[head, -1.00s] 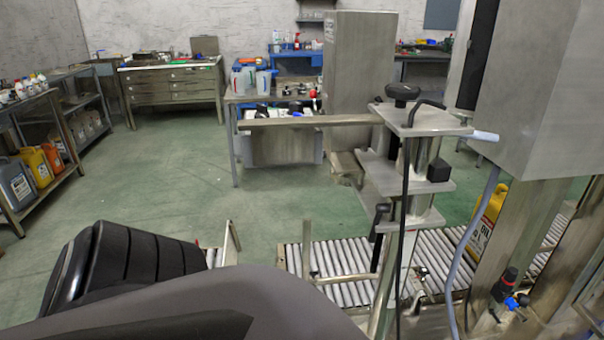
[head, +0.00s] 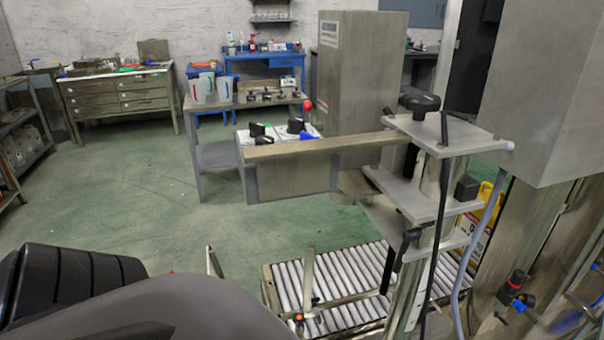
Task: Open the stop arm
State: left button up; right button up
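A flat metal bar (head: 320,145), which looks like the stop arm though I cannot be sure, sticks out to the left from a bracketed metal post (head: 425,215) at the right of centre. A black knob (head: 419,102) sits on top of the post's upper plate. A thinner upright metal bar (head: 309,280) stands at the roller conveyor (head: 350,278) below. My own dark arm part fills the lower left. Neither of my grippers' fingertips shows, so their state is hidden.
A large metal cabinet (head: 545,95) stands close at the right. A grey cabinet (head: 360,85) and a workbench (head: 220,105) with jugs stand behind the bar. The green floor (head: 130,190) at the left is open.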

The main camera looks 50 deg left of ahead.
aim_at(308, 259)
jog(key=k+j, duration=0.1)
jog(key=j, duration=0.75)
jog(key=k+j, duration=0.15)
jog(key=j, duration=0.3)
